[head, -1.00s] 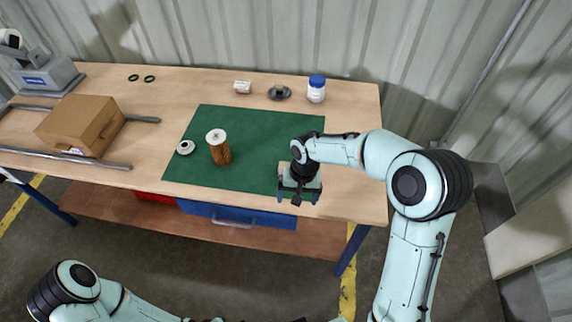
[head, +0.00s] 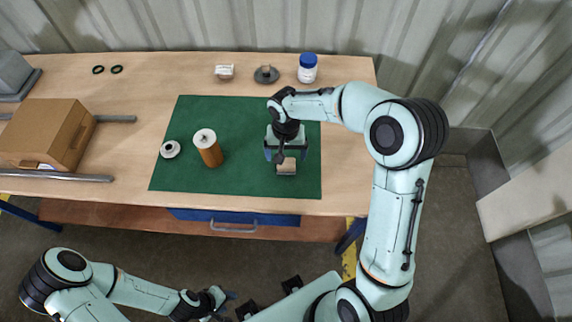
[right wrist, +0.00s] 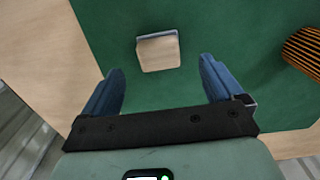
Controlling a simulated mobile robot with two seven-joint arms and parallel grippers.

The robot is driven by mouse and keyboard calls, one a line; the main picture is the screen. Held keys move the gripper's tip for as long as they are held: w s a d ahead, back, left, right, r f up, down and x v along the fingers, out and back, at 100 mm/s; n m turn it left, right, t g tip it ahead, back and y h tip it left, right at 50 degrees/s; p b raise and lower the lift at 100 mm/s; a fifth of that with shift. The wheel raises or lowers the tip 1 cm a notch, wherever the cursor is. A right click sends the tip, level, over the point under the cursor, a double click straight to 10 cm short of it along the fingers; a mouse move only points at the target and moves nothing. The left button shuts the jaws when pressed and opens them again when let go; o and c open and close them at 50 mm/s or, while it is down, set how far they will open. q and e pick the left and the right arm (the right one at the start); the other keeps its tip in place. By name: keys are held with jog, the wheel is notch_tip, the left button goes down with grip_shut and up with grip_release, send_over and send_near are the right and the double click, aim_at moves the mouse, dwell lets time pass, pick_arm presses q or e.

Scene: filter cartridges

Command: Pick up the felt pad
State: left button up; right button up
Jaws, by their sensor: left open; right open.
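A small square pad, beige on top with a grey edge, lies on the green mat; I take it as the felt pad (head: 286,169). It also shows in the right wrist view (right wrist: 159,53), beyond the fingertips and between their lines. My right gripper (head: 286,154) is over the mat just behind the pad in the head view, open and empty. Its two blue fingers (right wrist: 162,82) are wide apart and do not visibly touch the pad. My left gripper (head: 226,300) is low in the head view, in front of the table, away from the pad.
On the green mat (head: 240,180) stand an orange pleated cartridge (head: 210,155) and a white cap (head: 170,149). A cardboard box (head: 45,133) is at left.

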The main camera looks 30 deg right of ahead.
aim_at(286, 162)
notch_tip(286, 162, down, 6)
jog(key=shift+r, duration=0.1)
jog(key=shift+s, duration=0.1)
jog(key=c, duration=1.1)
